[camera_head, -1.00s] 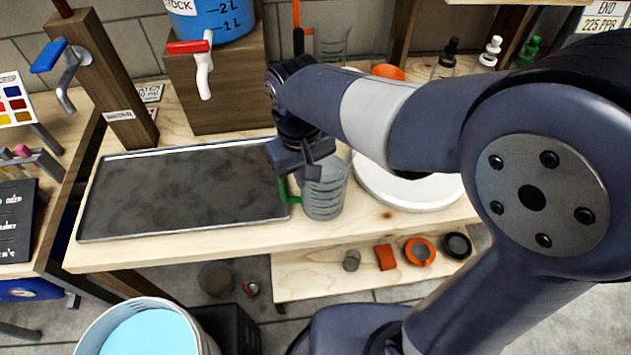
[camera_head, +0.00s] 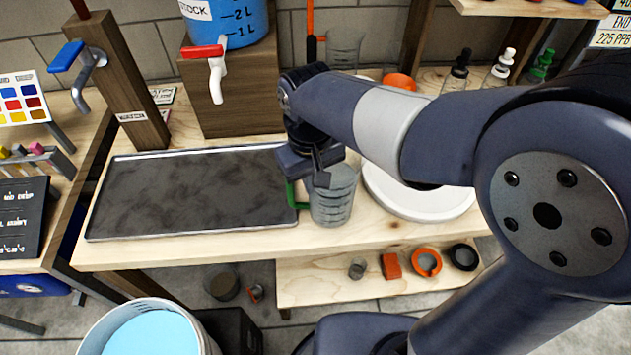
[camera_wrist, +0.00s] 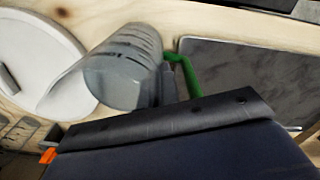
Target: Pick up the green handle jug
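The green handle jug (camera_head: 333,197) is a clear grey measuring jug with dark marks. It stands upright on the wooden bench, just right of the dark tray, with its green handle (camera_head: 291,195) on the left. My gripper (camera_head: 316,172) is over the jug's handle side, at the rim. In the wrist view the jug (camera_wrist: 125,68) appears tilted by the camera angle, with the green handle (camera_wrist: 186,72) to its right. A grey finger (camera_wrist: 168,88) shows between the jug body and the handle. The finger gap is mostly hidden, so the grip is unclear.
A dark metal tray (camera_head: 190,190) lies left of the jug. A round white plate (camera_head: 410,198) is close on the right. A blue stock container (camera_head: 232,22) with a tap (camera_head: 214,72) stands behind. A lower shelf (camera_head: 310,285) holds small items, and a bucket (camera_head: 100,330) stands in front.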

